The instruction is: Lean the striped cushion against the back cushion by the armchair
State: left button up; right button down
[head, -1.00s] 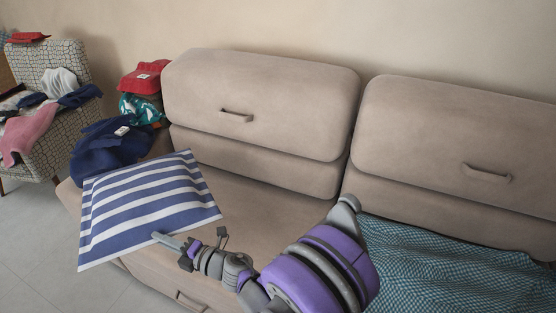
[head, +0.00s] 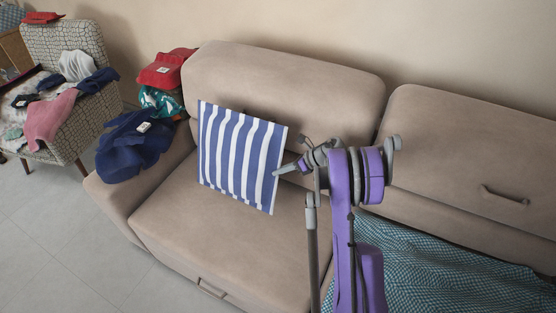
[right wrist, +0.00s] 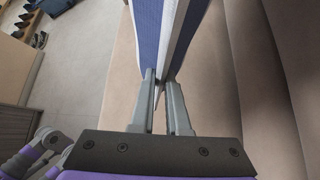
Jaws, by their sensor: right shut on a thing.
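The striped cushion (head: 240,155), blue and white, stands upright with its stripes running up and down, in front of the left back cushion (head: 290,85) of the beige sofa. My right gripper (head: 277,172) is shut on its right edge. In the right wrist view the fingers (right wrist: 160,95) pinch the edge of the striped cushion (right wrist: 150,35). I cannot tell whether its back touches the back cushion or its lower edge touches the seat. The patterned armchair (head: 70,45) stands at the far left. My left gripper is not in view.
A navy garment (head: 133,148) lies on the sofa's left arm, with red (head: 168,70) and teal clothes (head: 160,100) behind. Clothes cover the armchair. A teal checked blanket (head: 420,265) lies on the right seat. The left seat (head: 210,235) is bare in front.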

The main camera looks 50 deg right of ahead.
jog(key=d+f+b, duration=0.5)
jog(key=f, duration=0.4)
jog(key=shift+y, duration=0.3)
jog(key=shift+w+f, duration=0.1)
jog(key=c, duration=0.8)
grip_release()
jog(key=v, duration=0.7)
jog(key=shift+d+p, duration=0.15)
jog(key=shift+p, duration=0.15)
jog(key=shift+s, duration=0.25)
